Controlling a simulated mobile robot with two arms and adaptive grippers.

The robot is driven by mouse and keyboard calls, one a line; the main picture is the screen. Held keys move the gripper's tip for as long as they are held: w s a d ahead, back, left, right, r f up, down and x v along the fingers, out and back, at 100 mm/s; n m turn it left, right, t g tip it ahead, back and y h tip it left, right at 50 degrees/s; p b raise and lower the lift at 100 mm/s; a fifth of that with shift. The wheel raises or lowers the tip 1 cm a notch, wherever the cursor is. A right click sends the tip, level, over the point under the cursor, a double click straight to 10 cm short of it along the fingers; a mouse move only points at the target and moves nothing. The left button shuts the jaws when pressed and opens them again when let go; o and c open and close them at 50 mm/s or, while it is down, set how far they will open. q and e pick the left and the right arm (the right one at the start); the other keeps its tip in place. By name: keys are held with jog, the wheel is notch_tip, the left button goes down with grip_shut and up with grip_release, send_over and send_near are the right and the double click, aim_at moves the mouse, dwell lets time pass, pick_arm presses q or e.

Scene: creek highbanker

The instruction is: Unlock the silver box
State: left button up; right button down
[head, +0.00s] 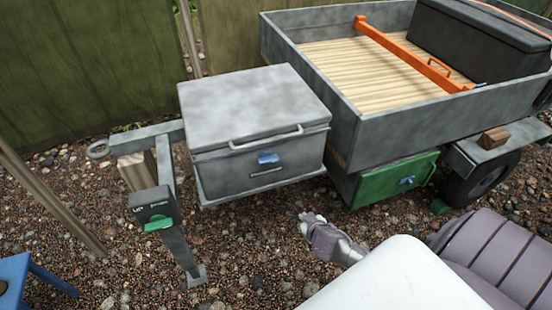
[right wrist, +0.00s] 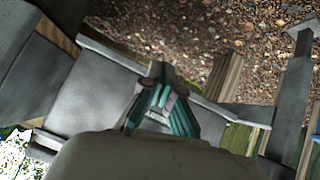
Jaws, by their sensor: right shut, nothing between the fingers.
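The silver box (head: 253,110) is a grey metal chest on the trailer's front frame, with its lid down. A bar handle (head: 265,139) runs along the lid's front edge. A blue latch (head: 268,158) sits on the front face, above a narrow plate. My right gripper (head: 308,219) is below and to the right of the box, apart from it. In the right wrist view its teal fingers (right wrist: 163,80) are together with nothing between them. Grey metal surfaces show around them. My left gripper is not in view.
A green box (head: 372,188) with its own blue latch hangs under the trailer bed (head: 347,97). A grey jack post with a green handle (head: 158,224) stands left of the silver box. A blue stand (head: 40,275) is at lower left. Gravel before the box is open.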

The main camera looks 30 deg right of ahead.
jog(key=w+a+r+m+t, duration=0.1)
jog(key=w+r+t, duration=0.35)
jog(key=r, duration=0.95)
jog(key=m, duration=0.1)
send_near(272, 147)
jog(key=s+a+r, duration=0.1)
jog(key=s+r, duration=0.2)
jog(key=s, duration=0.1)
jog(key=shift+a+t+b, duration=0.1)
jog(key=shift+t+b, duration=0.2)
jog(key=shift+t, duration=0.15)
jog(key=shift+f, duration=0.1)
jog(key=x, duration=0.3)
jog(key=f+x, duration=0.1)
jog(key=x, duration=0.3)
jog(key=f+x, duration=0.1)
jog(key=x, duration=0.2)
jog(key=shift+f, duration=1)
jog(key=shift+d+f+m+b, duration=0.1)
jog(key=shift+d+m+b, duration=0.2)
jog(key=shift+b, duration=0.2)
